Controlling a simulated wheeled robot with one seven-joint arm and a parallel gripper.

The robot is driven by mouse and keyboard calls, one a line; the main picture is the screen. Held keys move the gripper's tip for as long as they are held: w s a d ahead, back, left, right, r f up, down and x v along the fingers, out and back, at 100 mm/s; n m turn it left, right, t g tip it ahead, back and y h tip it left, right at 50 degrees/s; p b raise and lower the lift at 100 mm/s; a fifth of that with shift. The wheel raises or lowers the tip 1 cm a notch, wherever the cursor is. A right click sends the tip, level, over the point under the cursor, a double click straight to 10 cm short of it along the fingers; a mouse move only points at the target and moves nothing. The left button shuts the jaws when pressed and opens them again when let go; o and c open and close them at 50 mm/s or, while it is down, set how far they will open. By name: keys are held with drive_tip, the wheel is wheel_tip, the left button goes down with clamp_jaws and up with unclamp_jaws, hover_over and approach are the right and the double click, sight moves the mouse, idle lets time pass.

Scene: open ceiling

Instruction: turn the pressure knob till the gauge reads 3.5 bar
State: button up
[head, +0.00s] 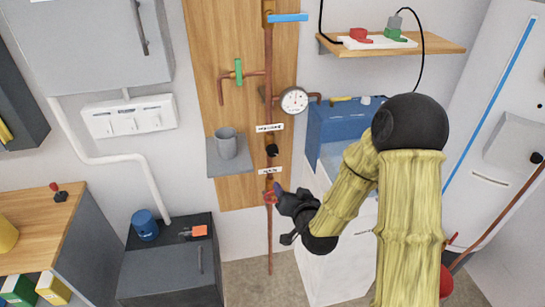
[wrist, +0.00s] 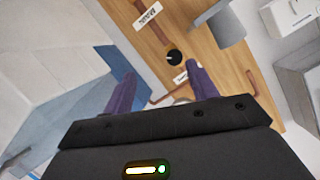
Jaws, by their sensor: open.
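The round white pressure gauge (head: 294,100) is on the copper pipework of the wooden wall panel. Its dial is too small to read. A small black knob (head: 272,150) sits on the vertical pipe below the gauge, between two white labels. It also shows in the wrist view (wrist: 174,57), ahead of and between the fingertips. My gripper (head: 274,190) is below the knob in the head view. In the wrist view my gripper (wrist: 162,72) has its two purple fingers apart, with nothing between them, and the knob lies beyond the tips.
A grey mug (head: 226,143) stands on a small shelf left of the knob. A green-handled valve (head: 238,71) and a blue-handled valve (head: 287,17) are higher on the panel. A blue box-like basin (head: 343,118) is to the right. A dark cabinet (head: 165,265) stands below left.

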sight(273, 153)
drive_tip(key=shift+w+a+m+t+b, duration=0.15)
drive_tip(key=shift+a+m+t+b, duration=0.2)
drive_tip(key=shift+m+t, duration=0.45)
drive_tip(key=shift+w+a+m+t+b, duration=0.15)
drive_tip(key=shift+a+m+t+b, duration=0.15)
drive_tip(key=shift+m+t, duration=0.5)
drive_tip(key=shift+w, duration=0.1)
drive_tip(key=shift+n, duration=0.3)
drive_tip(key=p+x, duration=0.1)
drive_tip(key=x, duration=0.7)
drive_tip(key=p+x, duration=0.2)
drive_tip(key=x, duration=0.7)
drive_tip(key=shift+w+r+p, duration=0.1)
drive_tip(key=shift+r+p, duration=0.1)
drive_tip(key=shift+p, duration=0.1)
drive_tip(key=c, duration=1)
drive_tip(key=shift+b, duration=0.3)
